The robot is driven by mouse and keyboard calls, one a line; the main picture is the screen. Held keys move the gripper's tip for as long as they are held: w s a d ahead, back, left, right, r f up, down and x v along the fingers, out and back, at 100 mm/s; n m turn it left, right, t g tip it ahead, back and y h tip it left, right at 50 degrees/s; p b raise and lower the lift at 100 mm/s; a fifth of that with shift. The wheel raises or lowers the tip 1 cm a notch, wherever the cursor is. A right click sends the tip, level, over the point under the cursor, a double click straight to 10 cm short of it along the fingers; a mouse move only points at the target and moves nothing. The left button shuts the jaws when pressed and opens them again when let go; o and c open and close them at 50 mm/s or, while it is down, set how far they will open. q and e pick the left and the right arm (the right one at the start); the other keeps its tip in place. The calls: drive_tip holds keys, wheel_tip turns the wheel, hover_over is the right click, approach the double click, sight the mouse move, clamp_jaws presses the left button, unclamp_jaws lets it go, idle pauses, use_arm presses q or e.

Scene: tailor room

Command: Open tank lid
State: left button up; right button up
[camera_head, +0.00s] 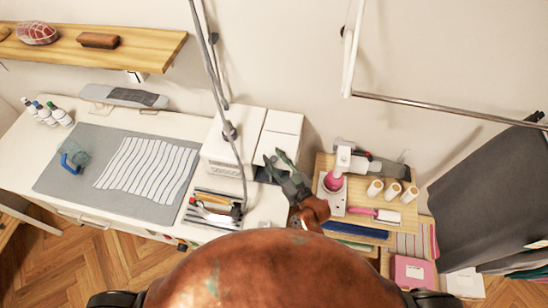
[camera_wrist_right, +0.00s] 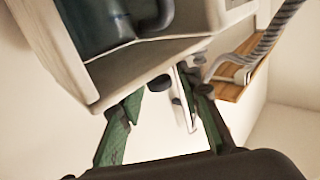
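A white boxy appliance (camera_head: 228,150) stands on the table; a narrower white section (camera_head: 282,124) with a flat top forms its right side. I cannot tell for certain which panel is the tank lid. My right gripper (camera_head: 277,163) is at the front of that narrower section, its fingers apart. In the right wrist view, a white housing (camera_wrist_right: 75,55) with a dark blue-grey tank (camera_wrist_right: 98,22) inside is above the green fingers of the gripper (camera_wrist_right: 168,105). The left finger is close to the housing's lower edge; contact is unclear. My left gripper is out of view.
A tool tray (camera_head: 212,210) is left of the gripper. A wooden shelf (camera_head: 325,165) with a pink-and-white device (camera_head: 334,182) and thread spools (camera_head: 392,190) is close on the right. A grey hose (camera_head: 222,100) hangs over the appliance. A grey mat (camera_head: 72,190) covers the table's left.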

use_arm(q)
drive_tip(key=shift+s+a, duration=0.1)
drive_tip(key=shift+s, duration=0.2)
use_arm(e)
clamp_jaws()
